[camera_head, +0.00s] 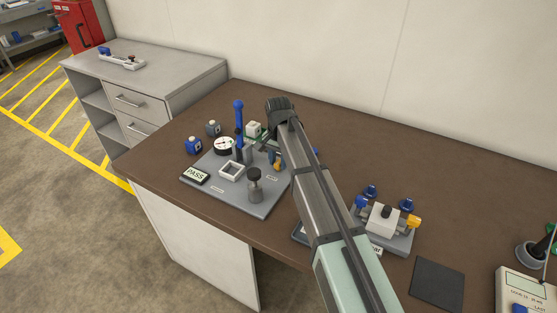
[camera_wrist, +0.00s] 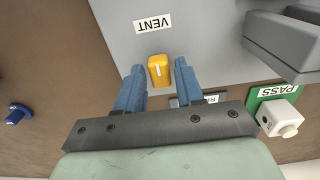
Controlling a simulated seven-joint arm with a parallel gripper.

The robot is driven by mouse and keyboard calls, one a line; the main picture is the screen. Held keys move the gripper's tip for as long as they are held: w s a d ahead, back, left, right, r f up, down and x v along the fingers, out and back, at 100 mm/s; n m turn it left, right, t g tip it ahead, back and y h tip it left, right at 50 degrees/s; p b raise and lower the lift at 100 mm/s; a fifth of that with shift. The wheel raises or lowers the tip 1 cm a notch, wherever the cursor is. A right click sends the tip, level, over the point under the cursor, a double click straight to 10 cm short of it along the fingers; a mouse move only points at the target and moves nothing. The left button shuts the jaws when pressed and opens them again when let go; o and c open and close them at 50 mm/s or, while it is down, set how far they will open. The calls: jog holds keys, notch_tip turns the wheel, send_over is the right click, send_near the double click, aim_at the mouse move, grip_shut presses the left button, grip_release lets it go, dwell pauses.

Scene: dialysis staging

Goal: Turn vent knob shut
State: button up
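The yellow vent knob (camera_wrist: 160,71) shows in the wrist view on a grey panel, below an upside-down VENT label (camera_wrist: 153,23). My gripper (camera_wrist: 159,65) is open, its two blue fingers on either side of the knob in this view. A gap shows between the knob and each finger. I cannot tell how far down the fingers reach around it. In the head view the yellow knob (camera_head: 277,166) shows beside my gripper (camera_head: 273,156), over the grey board, partly hidden by my arm.
A second unit with blue and yellow knobs (camera_head: 384,220) stands right of my arm. The table's back strip is clear.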

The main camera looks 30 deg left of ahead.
grip_shut()
jog(key=shift+n, duration=0.3)
jog(key=n, duration=0.8)
jog(key=shift+n, duration=0.4)
jog(key=n, duration=0.4)
jog(key=shift+n, duration=2.2)
